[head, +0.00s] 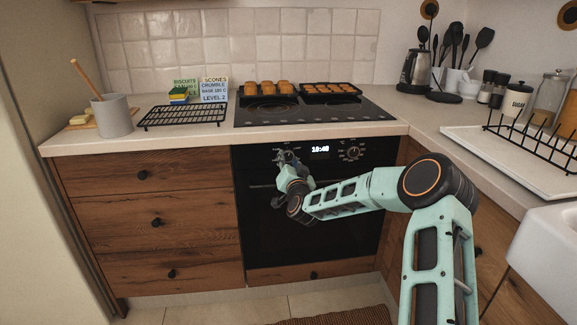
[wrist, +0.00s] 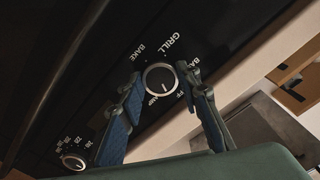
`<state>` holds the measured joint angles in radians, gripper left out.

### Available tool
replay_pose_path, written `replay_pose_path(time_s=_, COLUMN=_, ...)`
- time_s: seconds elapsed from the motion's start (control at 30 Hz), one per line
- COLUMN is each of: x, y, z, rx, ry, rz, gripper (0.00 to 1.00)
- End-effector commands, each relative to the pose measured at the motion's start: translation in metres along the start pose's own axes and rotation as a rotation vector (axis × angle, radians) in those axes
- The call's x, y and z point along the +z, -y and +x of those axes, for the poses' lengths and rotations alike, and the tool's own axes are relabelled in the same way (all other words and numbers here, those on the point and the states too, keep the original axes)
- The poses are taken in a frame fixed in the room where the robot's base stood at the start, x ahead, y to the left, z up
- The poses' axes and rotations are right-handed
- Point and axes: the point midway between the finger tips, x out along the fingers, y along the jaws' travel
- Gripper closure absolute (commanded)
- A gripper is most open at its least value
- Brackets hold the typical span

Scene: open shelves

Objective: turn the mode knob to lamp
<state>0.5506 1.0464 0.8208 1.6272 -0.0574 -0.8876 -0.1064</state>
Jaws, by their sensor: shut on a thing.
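The mode knob (wrist: 160,79) is a round dark knob with a bright rim on the black oven panel. In the wrist view the labels GRILL and BAKE show around it. Parts of other labels, ending in AMP and FF, are cut off by the knob and a finger. A pale mark on the knob's face points down in that view, near the AMP and FF letters; I cannot tell exactly which it meets. My gripper (head: 287,157) is shut on the knob, one blue-padded finger on each side.
A second knob (head: 353,153) sits right of the lit clock display (head: 320,149) on the oven (head: 345,190). Above are the cooktop (head: 320,115) and two trays. A wire rack (head: 182,116) stands left. Wooden drawers (head: 150,185) flank the oven.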

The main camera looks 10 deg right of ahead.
Motion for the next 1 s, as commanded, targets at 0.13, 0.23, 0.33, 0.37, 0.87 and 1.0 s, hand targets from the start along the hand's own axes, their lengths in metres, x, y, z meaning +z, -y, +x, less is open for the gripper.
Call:
replay_pose_path(time_s=0.13, x=0.0024, y=-0.0013, z=0.0001, rx=-0.001, ry=-0.002, rz=0.139, gripper=0.93)
replay_pose_path(time_s=0.23, x=0.0026, y=-0.0013, z=0.0001, rx=-0.001, ry=-0.002, rz=0.233, gripper=0.93)
replay_pose_path(time_s=0.33, x=0.0019, y=-0.0011, z=0.0001, rx=-0.001, ry=-0.003, rz=0.325, gripper=0.93)
replay_pose_path(time_s=0.37, x=0.0017, y=-0.0010, z=0.0001, rx=-0.001, ry=-0.003, rz=0.352, gripper=0.93)
replay_pose_path(time_s=0.87, x=-0.0001, y=0.0004, z=0.0001, rx=0.000, ry=-0.002, rz=0.652, gripper=0.93)
replay_pose_path(time_s=1.0, x=-0.0003, y=0.0009, z=0.0001, rx=0.000, ry=-0.001, rz=0.684, gripper=0.93)
